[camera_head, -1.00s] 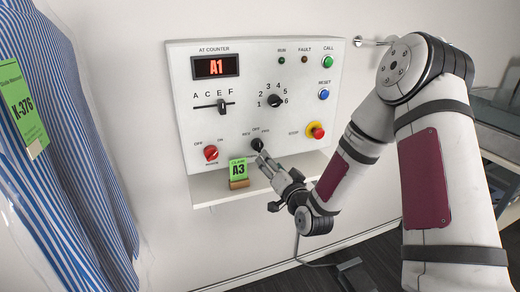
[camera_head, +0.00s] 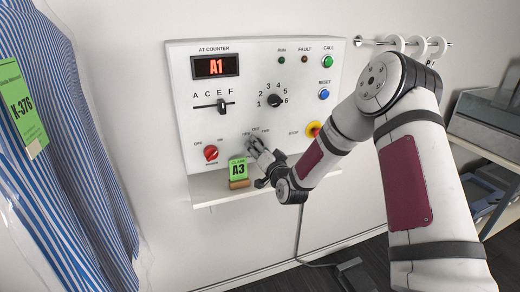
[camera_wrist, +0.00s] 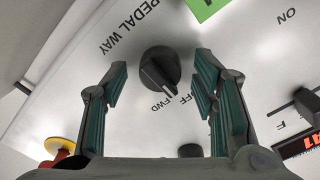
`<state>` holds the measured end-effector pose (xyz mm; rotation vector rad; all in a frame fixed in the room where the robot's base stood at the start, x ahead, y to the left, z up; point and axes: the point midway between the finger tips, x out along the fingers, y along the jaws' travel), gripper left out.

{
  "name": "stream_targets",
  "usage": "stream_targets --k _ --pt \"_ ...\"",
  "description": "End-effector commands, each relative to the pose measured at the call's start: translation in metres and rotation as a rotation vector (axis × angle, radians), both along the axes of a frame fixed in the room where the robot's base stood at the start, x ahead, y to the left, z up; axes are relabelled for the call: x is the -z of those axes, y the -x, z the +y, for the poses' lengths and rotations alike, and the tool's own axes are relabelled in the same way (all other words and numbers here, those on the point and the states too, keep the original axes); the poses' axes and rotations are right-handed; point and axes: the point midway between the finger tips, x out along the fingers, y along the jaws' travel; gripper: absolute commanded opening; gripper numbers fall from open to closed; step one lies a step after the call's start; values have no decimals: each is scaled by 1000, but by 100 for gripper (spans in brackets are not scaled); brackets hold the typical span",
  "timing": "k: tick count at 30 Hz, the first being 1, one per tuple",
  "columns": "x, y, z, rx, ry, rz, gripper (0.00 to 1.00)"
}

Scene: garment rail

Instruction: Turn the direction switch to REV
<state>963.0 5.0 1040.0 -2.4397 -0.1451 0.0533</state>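The direction switch is a round black knob with a raised grip bar, seen in the wrist view (camera_wrist: 158,70) between my fingertips. The FWD and OFF lettering shows beside it; REV is not readable there. The bar's marked end points toward the FWD and OFF side; I cannot tell exactly which. My gripper (camera_wrist: 160,84) is open, a green-padded finger on each side of the knob with gaps showing. In the head view my gripper (camera_head: 256,147) is at the panel's lower middle and hides most of the knob.
The white control panel (camera_head: 240,125) carries a red power knob (camera_head: 211,153), a slider (camera_head: 222,106), a numbered dial (camera_head: 275,100) and a red-and-yellow stop button (camera_head: 313,129). A green A3 tag (camera_head: 238,169) stands on the shelf (camera_head: 211,188) close left of my gripper.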

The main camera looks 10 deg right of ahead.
Motion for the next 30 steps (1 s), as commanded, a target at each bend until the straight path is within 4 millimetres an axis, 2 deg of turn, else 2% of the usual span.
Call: stream_targets --k 1,6,17,30 --pt "0 0 0 0 0 0 44" --pt "0 0 0 0 0 0 6" --pt "0 0 1 -2 40 -6 5" --pt "0 -1 2 -3 342 -44 5"
